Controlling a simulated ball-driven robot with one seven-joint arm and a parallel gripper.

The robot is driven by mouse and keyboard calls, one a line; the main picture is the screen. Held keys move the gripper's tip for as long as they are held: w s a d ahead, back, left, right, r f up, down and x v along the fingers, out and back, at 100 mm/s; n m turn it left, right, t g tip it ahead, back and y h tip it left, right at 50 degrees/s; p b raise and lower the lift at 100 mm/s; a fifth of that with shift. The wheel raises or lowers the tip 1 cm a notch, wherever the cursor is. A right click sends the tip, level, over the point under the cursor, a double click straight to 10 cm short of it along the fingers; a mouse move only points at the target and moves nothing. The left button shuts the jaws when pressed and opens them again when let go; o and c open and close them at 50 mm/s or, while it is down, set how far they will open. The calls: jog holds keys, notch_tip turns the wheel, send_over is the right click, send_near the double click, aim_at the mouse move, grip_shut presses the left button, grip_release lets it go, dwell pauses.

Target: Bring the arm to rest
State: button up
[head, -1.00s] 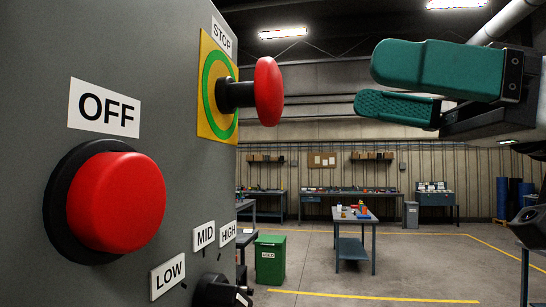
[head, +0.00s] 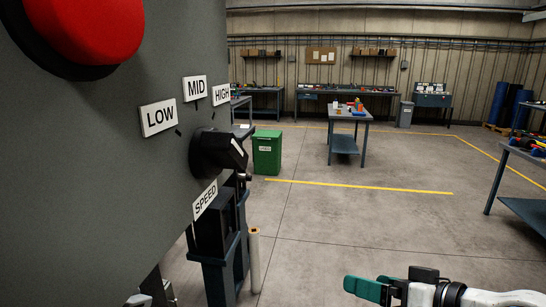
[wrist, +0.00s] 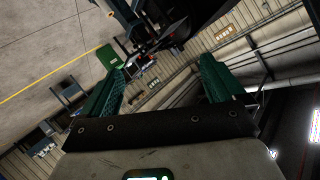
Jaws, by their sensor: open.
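My gripper (head: 368,288) is low at the right of the head view, over the floor and well apart from the grey machine panel (head: 110,190). Its teal fingers look small there. In the wrist view my gripper (wrist: 160,86) has its two teal fingers spread wide, with nothing between them. My pale wrist shows behind the fingers, cut off by the lower right of the head view.
The panel fills the left, with a red button (head: 85,25) and a black speed knob (head: 217,152) sticking out. A green bin (head: 267,152), a small table (head: 345,143) and a right-hand bench (head: 525,165) stand beyond. The middle floor is clear.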

jog(key=s+d+f+m+g+h, duration=0.1)
jog(key=s+d+f+g+h, duration=0.1)
jog(key=s+f, duration=0.65)
jog(key=s+d+f+m+g+h, duration=0.1)
jog(key=s+d+f+g+h, duration=0.3)
jog(key=f, duration=0.8)
jog(key=s+d+f+g+h, duration=0.1)
jog(key=s+f, duration=0.3)
jog(key=s, duration=0.5)
jog(key=s+d+f+g+h, duration=0.1)
jog(key=s+f, duration=0.4)
jog(key=s, duration=0.5)
jog(key=shift+d+g+h, duration=0.3)
jog(key=shift+d+g, duration=0.4)
jog(key=shift+d, duration=0.05)
jog(key=shift+f, duration=0.1)
